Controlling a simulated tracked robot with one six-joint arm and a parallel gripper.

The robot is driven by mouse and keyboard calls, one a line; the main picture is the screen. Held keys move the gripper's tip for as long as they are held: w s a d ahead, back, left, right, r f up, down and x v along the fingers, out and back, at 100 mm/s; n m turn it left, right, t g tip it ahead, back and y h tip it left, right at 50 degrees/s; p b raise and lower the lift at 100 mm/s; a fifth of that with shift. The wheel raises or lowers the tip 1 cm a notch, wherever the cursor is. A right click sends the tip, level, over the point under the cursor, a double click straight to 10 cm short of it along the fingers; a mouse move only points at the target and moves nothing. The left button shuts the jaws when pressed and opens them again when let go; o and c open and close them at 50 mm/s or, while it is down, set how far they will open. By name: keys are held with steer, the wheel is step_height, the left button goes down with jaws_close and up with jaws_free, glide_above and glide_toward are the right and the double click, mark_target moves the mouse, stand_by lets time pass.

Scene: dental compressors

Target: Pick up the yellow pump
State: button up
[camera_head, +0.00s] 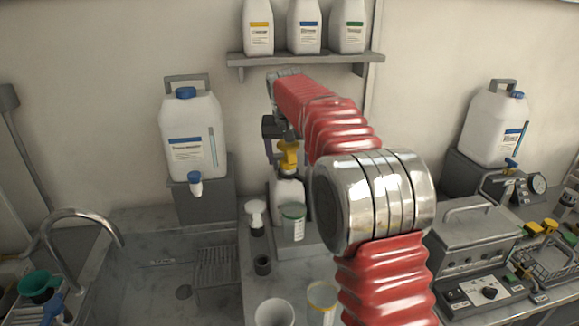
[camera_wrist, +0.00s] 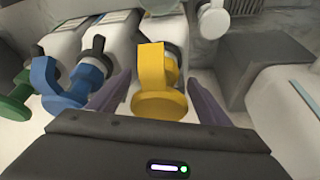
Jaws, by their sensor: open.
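The yellow pump (camera_wrist: 158,88) sits on top of a white bottle in the wrist view, between the two purple fingers of my gripper (camera_wrist: 163,95). The fingers are open, one on each side of the pump, with a gap visible at the right; I cannot tell whether the left finger touches it. In the head view the yellow pump (camera_head: 289,157) stands upright on its bottle (camera_head: 289,190) behind my red arm. My gripper (camera_head: 271,150) there is partly hidden and comes down close to the pump's left side.
A blue pump (camera_wrist: 72,80) and a green pump (camera_wrist: 18,92) stand to the left in the wrist view. A large white jug (camera_head: 193,135) is left of my arm, with a shelf (camera_head: 305,59) of bottles above.

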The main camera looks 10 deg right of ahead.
steer(key=shift+c, duration=0.6)
steer(key=c, duration=1.1)
